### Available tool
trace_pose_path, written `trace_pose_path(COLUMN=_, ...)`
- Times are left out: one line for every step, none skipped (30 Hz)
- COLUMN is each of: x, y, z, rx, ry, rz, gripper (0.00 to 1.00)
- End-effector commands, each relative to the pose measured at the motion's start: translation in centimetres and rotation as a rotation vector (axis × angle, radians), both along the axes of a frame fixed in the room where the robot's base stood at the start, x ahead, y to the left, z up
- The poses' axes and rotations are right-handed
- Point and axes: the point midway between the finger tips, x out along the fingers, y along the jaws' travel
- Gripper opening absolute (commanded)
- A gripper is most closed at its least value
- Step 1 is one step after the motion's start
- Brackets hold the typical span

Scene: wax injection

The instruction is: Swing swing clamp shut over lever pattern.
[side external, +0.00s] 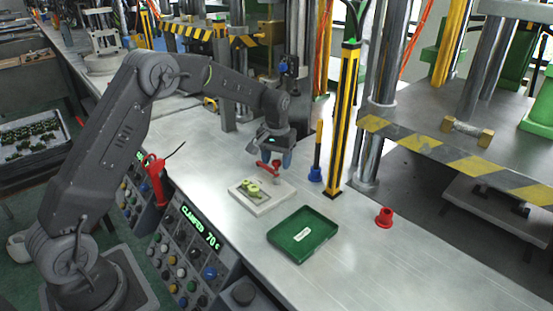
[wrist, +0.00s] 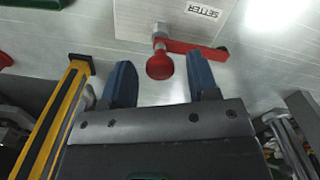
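The light green lever pattern (side external: 250,188) lies on a pale setter block (side external: 262,203) on the bench; it does not show in the wrist view. The swing clamp is a red arm (wrist: 195,47) with a round red knob (wrist: 160,66), at the edge of the setter block (wrist: 180,22). In the side view the red clamp (side external: 266,167) is just behind the pattern, partly hidden by my gripper (side external: 277,160). In the wrist view my gripper (wrist: 160,80) is open, its blue fingers on either side of the knob with gaps showing. The clamp's pivot is not clear.
A green tray (side external: 278,239) lies in front of the block. A yellow-and-black post (side external: 344,120) and a blue-based rod (side external: 315,174) stand behind it. A red flanged piece (side external: 384,217) sits at right. The control panel (side external: 188,240) reads "CLAMPED 70 c".

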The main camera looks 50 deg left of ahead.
Motion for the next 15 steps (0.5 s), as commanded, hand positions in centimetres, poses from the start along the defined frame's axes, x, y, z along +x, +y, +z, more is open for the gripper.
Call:
trace_pose_path(x=0.0, y=0.0, z=0.01, rx=0.0, ry=0.0, rz=0.0, gripper=0.51)
trace_pose_path(x=0.0, y=0.0, z=0.02, rx=0.0, ry=0.0, rz=0.0, gripper=0.48)
trace_pose_path(x=0.0, y=0.0, z=0.02, rx=0.0, ry=0.0, rz=0.0, gripper=0.44)
trace_pose_path(x=0.0, y=0.0, z=0.03, rx=0.0, ry=0.0, rz=0.0, gripper=0.41)
trace_pose_path(x=0.0, y=0.0, z=0.03, rx=0.0, ry=0.0, rz=0.0, gripper=0.38)
trace_pose_path(x=0.0, y=0.0, z=0.03, rx=0.0, ry=0.0, rz=0.0, gripper=0.34)
trace_pose_path(x=0.0, y=0.0, z=0.03, rx=0.0, ry=0.0, rz=0.0, gripper=0.32)
trace_pose_path(x=0.0, y=0.0, z=0.04, rx=0.0, ry=0.0, rz=0.0, gripper=0.29)
trace_pose_path(x=0.0, y=0.0, z=0.04, rx=0.0, ry=0.0, rz=0.0, gripper=0.25)
trace_pose_path(x=0.0, y=0.0, z=0.04, rx=0.0, ry=0.0, rz=0.0, gripper=0.22)
trace_pose_path(x=0.0, y=0.0, z=0.04, rx=0.0, ry=0.0, rz=0.0, gripper=0.19)
trace_pose_path(x=0.0, y=-0.01, z=0.05, rx=0.0, ry=0.0, rz=0.0, gripper=0.15)
trace_pose_path(x=0.0, y=-0.01, z=0.05, rx=0.0, ry=0.0, rz=0.0, gripper=0.12)
trace_pose_path(x=0.0, y=-0.01, z=0.05, rx=0.0, ry=0.0, rz=0.0, gripper=0.1)
trace_pose_path(x=0.0, y=-0.01, z=0.05, rx=0.0, ry=0.0, rz=0.0, gripper=0.06)
